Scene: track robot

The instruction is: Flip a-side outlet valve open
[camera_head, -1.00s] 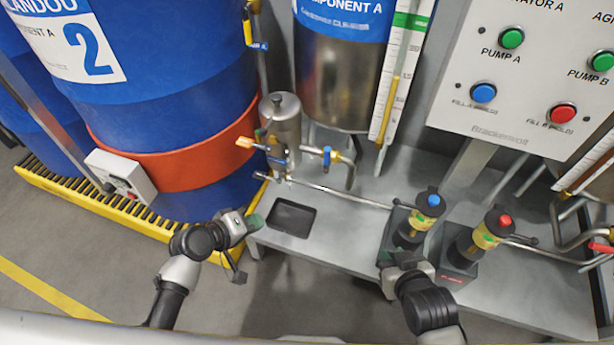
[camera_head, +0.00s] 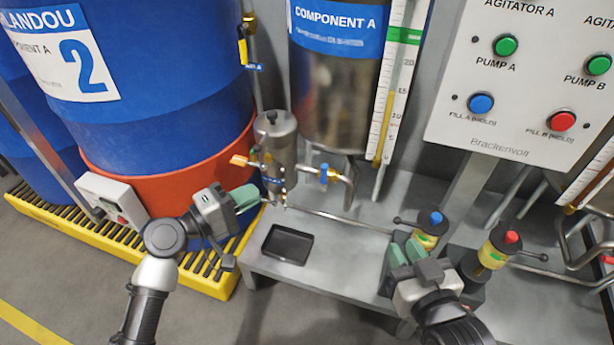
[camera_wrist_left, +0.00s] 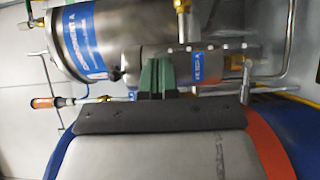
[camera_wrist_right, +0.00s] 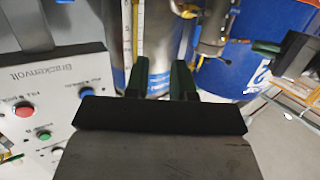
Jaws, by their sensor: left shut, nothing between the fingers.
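The Component A tank (camera_head: 335,85) has a pipe below it with a blue-handled valve (camera_head: 324,174). A small steel canister (camera_head: 276,140) stands left of it, with an orange-handled valve (camera_head: 242,161) at its side. No readable label shows which is the a-side outlet valve. My left gripper (camera_head: 246,197) is shut and empty, left of and below the canister, apart from both valves in the head view. Its green fingers (camera_wrist_left: 157,80) lie close together in the left wrist view. My right gripper (camera_head: 405,252) is open and empty, in front of the blue-knobbed unit (camera_head: 428,238). Its fingers (camera_wrist_right: 160,82) stand apart.
A blue drum (camera_head: 150,90) stands on a yellow grating at left. A dark tray (camera_head: 287,244) is set in the grey bench. A thin rod (camera_head: 345,222) runs across the bench. A control panel (camera_head: 540,75) rises at right, above a red-knobbed unit (camera_head: 495,245).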

